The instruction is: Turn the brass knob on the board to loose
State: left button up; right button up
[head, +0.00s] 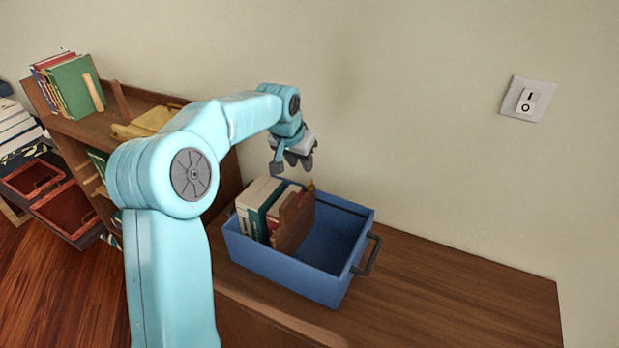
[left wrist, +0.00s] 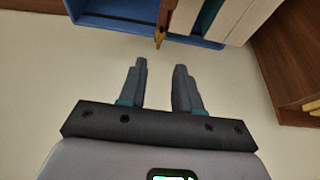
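The brown board (head: 293,226) stands upright in the blue bin (head: 286,272), against books on its left. The brass knob (left wrist: 159,38) shows in the left wrist view at the end of the board (left wrist: 168,12). In the head view the knob (head: 309,186) is tiny at the board's top back corner, and its setting cannot be read. My left gripper (head: 292,164) hangs above the bin's back edge, near the wall. In the left wrist view its fingers (left wrist: 161,68) are apart with nothing between them, and the knob lies just beyond the fingertips, not touched. My right gripper is not in view.
Several books (head: 260,207) fill the bin's left part; its right part is empty. A handle (head: 369,256) sticks out right. The wooden top (head: 450,295) is bare right of the bin. A shelf (head: 110,128) stands left, and a switch (head: 527,99) is on the wall.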

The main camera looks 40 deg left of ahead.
aim_at(310, 183)
pick_arm(q)
jog(key=p+x, duration=0.1)
jog(key=x, duration=0.7)
jog(key=shift+w+a+f, duration=0.1)
jog(key=shift+a, duration=0.05)
jog(key=shift+p+x, duration=0.4)
jog(key=shift+x, duration=0.35)
jog(key=shift+w+f, duration=0.15)
jog(key=shift+f, duration=0.15)
jog(key=shift+w+f, duration=0.15)
jog(key=shift+f, duration=0.1)
jog(key=shift+r, duration=0.2)
jog(key=c, duration=0.3)
grip_shut()
